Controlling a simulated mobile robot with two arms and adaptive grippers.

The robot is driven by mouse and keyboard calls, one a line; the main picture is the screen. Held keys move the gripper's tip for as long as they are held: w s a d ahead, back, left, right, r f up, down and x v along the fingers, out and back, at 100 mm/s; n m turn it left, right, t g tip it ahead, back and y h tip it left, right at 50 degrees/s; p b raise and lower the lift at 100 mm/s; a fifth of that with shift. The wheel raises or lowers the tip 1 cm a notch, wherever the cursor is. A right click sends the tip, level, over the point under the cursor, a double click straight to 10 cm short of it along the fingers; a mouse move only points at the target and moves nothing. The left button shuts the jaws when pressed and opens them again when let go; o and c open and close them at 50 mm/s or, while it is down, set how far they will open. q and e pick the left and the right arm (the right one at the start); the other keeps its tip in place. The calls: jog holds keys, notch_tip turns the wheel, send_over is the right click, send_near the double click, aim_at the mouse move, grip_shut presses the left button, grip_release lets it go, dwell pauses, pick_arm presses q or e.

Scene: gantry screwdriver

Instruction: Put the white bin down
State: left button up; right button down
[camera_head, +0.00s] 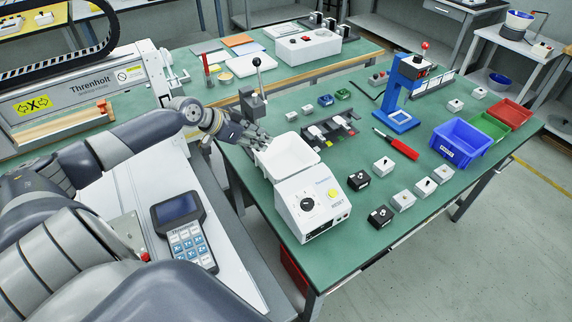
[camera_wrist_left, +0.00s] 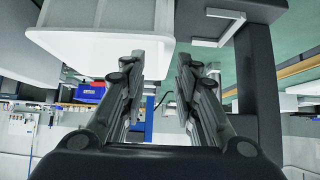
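The white bin (camera_head: 290,170) sits upright and empty at the table's left edge, just behind the white control box. It also shows in the left wrist view (camera_wrist_left: 95,50), large at the upper left. My left gripper (camera_head: 262,145) is at the bin's left rim. In the left wrist view its two fingers (camera_wrist_left: 160,65) are apart, with a visible gap. The bin's end reaches partly into that gap, and the left finger overlaps it in the picture. I cannot tell whether a finger touches the bin. My right gripper is not in view.
The white control box (camera_head: 312,207) with a knob and yellow button stands directly in front of the bin. A lever stand (camera_head: 256,100) is behind it, and a dark rack (camera_head: 330,131) is to its right. A red-handled screwdriver (camera_head: 397,144) and a blue bin (camera_head: 460,143) lie farther right.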

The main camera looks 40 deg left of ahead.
aim_at(274, 141)
pick_arm(q)
jog(key=shift+x, duration=3.65)
jog(key=shift+r, duration=0.1)
grip_shut()
